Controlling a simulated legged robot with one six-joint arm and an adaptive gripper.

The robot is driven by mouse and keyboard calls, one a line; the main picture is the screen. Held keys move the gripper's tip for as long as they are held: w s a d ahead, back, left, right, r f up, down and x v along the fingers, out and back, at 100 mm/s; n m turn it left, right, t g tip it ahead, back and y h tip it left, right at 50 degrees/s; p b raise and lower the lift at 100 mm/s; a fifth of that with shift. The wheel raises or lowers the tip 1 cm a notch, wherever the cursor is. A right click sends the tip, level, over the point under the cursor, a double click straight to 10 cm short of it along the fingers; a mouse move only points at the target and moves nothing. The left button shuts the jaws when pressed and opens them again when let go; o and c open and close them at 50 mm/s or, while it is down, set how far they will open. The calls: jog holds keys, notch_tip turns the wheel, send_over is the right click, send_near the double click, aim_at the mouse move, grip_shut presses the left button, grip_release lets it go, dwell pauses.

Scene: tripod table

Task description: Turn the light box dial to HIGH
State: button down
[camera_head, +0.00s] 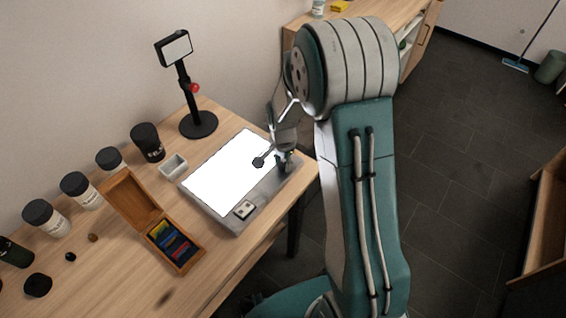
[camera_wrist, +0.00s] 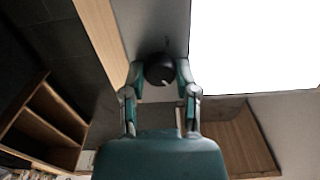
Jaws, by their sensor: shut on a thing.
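The light box (camera_head: 235,222) lies on the wooden table, with a brightly lit white panel and a grey control strip along its right side. My gripper (camera_head: 285,160) is at the far right end of that strip. In the wrist view, the round black dial (camera_wrist: 160,69) sits on the grey strip between the fingers of my gripper (camera_wrist: 160,80), which are shut on its sides. The dial is mostly hidden by my gripper in the head view, and no HIGH label is readable.
A phone stand (camera_head: 198,125) stands behind the light box. A small white dish (camera_head: 173,166), an open wooden box (camera_head: 133,199) and several black-lidded jars (camera_head: 80,190) are to its left. A small switch plate (camera_head: 244,209) sits on the near end of the strip.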

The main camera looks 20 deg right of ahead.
aim_at(282, 164)
jog(key=shift+f+m, duration=0.1)
jog(key=shift+m, duration=1)
jog(key=shift+c, duration=1.9)
grip_release()
jog(key=shift+a, duration=0.1)
notch_tip(282, 164, up, 12)
